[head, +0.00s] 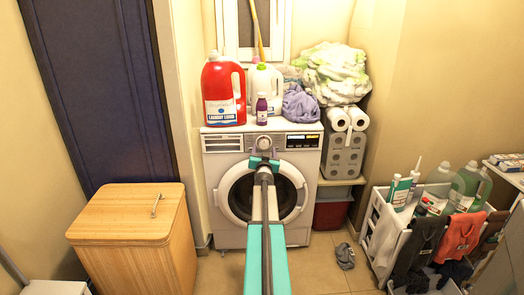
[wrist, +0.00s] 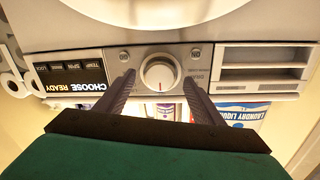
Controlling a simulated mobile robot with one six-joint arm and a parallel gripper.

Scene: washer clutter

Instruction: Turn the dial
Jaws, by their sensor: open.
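The dial (head: 264,142) is a round pale knob in the middle of the washer's (head: 211,172) top front panel. In the wrist view, which is upside down, the dial (wrist: 160,72) is close up, with a small red mark on its face. My gripper (head: 264,161) is in front of the panel in the head view. In the wrist view my gripper (wrist: 159,79) is open, with one dark finger on each side of the dial. A gap shows between each finger and the dial; I cannot tell how far the tips are from the panel.
A red detergent jug (head: 219,88), a white jug (head: 266,82), a purple bottle (head: 262,108) and a purple cloth (head: 300,104) stand on the washer. A wooden hamper (head: 125,213) is at left. A white rack (head: 385,239) of bottles and cloths is at right. A dark sock (head: 344,256) lies on the floor.

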